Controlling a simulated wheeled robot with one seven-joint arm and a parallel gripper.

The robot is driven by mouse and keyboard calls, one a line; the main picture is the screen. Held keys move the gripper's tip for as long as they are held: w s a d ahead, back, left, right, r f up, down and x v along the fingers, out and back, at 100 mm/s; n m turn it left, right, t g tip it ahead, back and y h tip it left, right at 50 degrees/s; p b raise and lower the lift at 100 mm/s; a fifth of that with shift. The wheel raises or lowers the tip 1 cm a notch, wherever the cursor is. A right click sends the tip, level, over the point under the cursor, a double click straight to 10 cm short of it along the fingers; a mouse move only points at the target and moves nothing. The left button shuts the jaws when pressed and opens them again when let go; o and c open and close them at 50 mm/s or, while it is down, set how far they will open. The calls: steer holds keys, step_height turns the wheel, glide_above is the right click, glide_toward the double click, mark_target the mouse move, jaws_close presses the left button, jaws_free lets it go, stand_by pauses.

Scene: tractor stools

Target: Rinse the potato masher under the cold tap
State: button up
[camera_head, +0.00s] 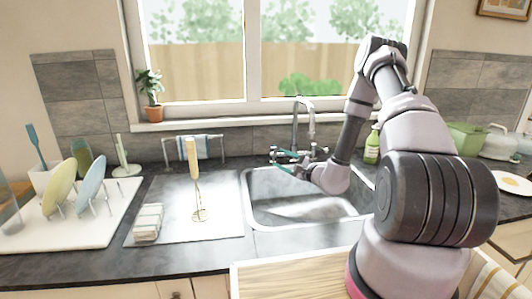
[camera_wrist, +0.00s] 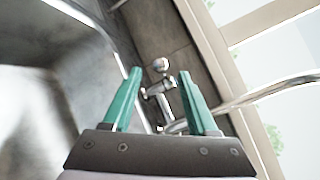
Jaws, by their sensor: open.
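The potato masher (camera_head: 193,160) has a pale handle and stands upright, head down, on the draining area left of the sink (camera_head: 247,205). My gripper (camera_head: 274,160) is well to its right, over the sink's back left part, close to the tap (camera_head: 311,118). In the wrist view my gripper (camera_wrist: 160,73) is open and empty, its teal fingers pointing at a chrome tap handle with a round end (camera_wrist: 160,65). The handle appears between the fingertips; I cannot tell whether they touch it. Hot or cold marking is not readable. No water stream is visible.
A stack of pale blocks or sponges (camera_head: 148,222) lies left of the masher. A plate rack with plates (camera_head: 90,180) stands farther left. A towel rail (camera_head: 193,148) is behind the masher. A green soap bottle (camera_head: 372,147) stands behind the sink's right side.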

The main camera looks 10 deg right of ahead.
steer(key=x, duration=0.8)
steer(key=shift+w+a, duration=0.15)
steer(key=shift+a, duration=0.05)
jaws_close()
stand_by(1.1)
